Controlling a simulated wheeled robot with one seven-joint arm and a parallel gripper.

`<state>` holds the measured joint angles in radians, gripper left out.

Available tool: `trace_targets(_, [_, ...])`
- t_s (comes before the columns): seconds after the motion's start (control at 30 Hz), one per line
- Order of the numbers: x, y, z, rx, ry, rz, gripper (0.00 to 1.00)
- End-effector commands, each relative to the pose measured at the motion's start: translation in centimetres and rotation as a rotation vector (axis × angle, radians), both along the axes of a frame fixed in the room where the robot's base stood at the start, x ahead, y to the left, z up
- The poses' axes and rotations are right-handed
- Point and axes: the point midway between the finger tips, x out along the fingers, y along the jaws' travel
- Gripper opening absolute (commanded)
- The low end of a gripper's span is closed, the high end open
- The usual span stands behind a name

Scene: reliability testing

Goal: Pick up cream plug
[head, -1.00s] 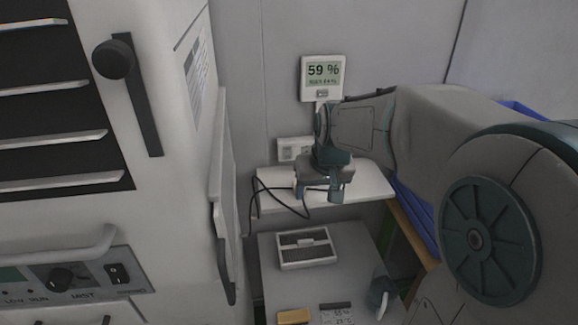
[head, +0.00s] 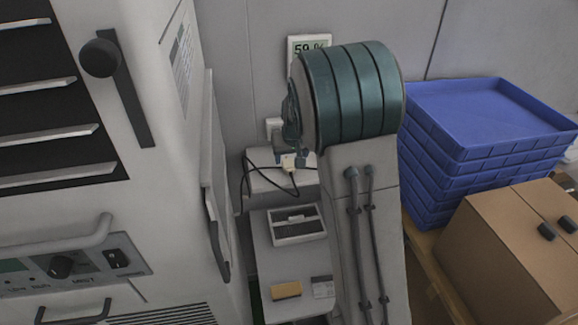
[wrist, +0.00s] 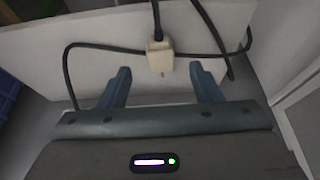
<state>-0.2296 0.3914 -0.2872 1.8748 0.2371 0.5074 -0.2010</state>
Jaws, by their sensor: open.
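The cream plug (wrist: 160,58) lies on the white shelf (wrist: 100,50), with a black cable running from its far end. It shows small in the head view (head: 289,163), near the shelf's edge. My gripper (wrist: 160,70) is open, its two blue fingers pointing toward the plug. In the wrist view the plug's near end appears between the fingertips, with a gap on both sides. I cannot tell whether the fingers are at the plug's height. In the head view my arm hides most of the gripper (head: 290,158) and part of the shelf.
The black cable (wrist: 95,45) loops across the shelf on both sides. A white cabinet (head: 165,200) stands close on the left. Below the shelf, a grey surface (head: 262,255) holds a tray (head: 297,238) and a tan block (head: 286,290). Blue crates (head: 440,150) and a cardboard box (head: 500,240) are right.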

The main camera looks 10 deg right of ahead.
Motion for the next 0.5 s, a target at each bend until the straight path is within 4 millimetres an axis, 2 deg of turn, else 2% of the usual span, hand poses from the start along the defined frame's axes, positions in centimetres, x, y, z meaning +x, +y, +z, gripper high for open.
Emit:
trace_targets(0.23, [0.8,0.0,-1.2,-0.001,0.002,-0.001,0.58])
trace_targets(0.5, [2.4,0.1,-4.1,0.000,0.002,0.000,0.58])
